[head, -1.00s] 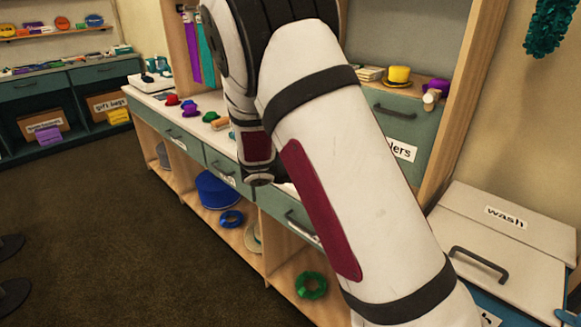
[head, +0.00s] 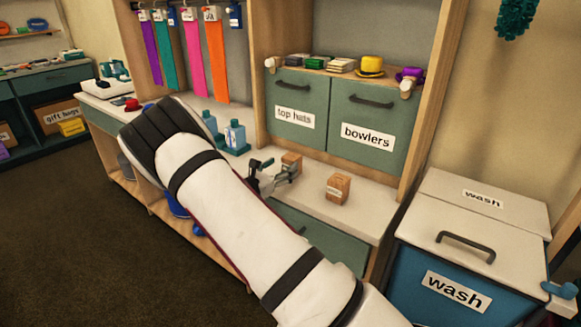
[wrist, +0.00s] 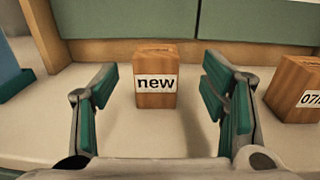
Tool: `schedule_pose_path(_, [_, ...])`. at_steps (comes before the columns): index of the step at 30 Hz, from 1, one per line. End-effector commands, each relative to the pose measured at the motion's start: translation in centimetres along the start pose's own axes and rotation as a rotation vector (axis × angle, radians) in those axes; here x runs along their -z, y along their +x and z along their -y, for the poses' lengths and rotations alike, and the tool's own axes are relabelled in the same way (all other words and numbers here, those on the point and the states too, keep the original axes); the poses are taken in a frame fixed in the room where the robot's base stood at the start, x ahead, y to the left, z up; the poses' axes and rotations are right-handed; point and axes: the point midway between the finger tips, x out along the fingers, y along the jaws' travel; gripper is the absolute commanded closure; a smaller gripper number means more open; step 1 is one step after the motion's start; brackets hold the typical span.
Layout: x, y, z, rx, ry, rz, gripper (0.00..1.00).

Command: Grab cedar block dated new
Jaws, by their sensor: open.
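The cedar block marked "new" (wrist: 156,78) stands upright on the counter, centred ahead of my open gripper (wrist: 160,100) in the wrist view. Its label faces me, and the fingers are to either side and nearer than the block, with nothing held. In the head view the same block (head: 292,162) stands just beyond my gripper (head: 278,172), partly hidden by it. A second cedar block (head: 338,188) stands to the right on the counter. In the wrist view this block (wrist: 298,90) is cut by the right edge, its label starting "07".
Behind the blocks are cabinet doors labelled "top hats" (head: 294,118) and "bowlers" (head: 367,132). The counter (head: 362,217) is clear around the second block. A blue "wash" bin (head: 445,285) stands at right.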

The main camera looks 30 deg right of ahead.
Motion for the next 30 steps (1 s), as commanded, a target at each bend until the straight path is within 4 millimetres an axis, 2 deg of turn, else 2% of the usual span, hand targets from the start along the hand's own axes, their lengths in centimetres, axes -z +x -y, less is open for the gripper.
schedule_pose_path(3, [0.0, 1.2, 0.0, 0.001, 0.000, 0.000, 0.33])
schedule_pose_path(8, [0.1, 2.1, -0.1, 0.001, 0.001, 0.000, 0.33])
schedule_pose_path(18, [0.4, 6.4, -0.6, 0.001, 0.000, 0.000, 0.33])
schedule_pose_path(27, [0.3, 6.8, -0.6, 0.000, 0.000, 0.000, 0.33])
schedule_pose_path(30, [0.3, 6.8, -0.6, 0.000, 0.001, 0.000, 0.56])
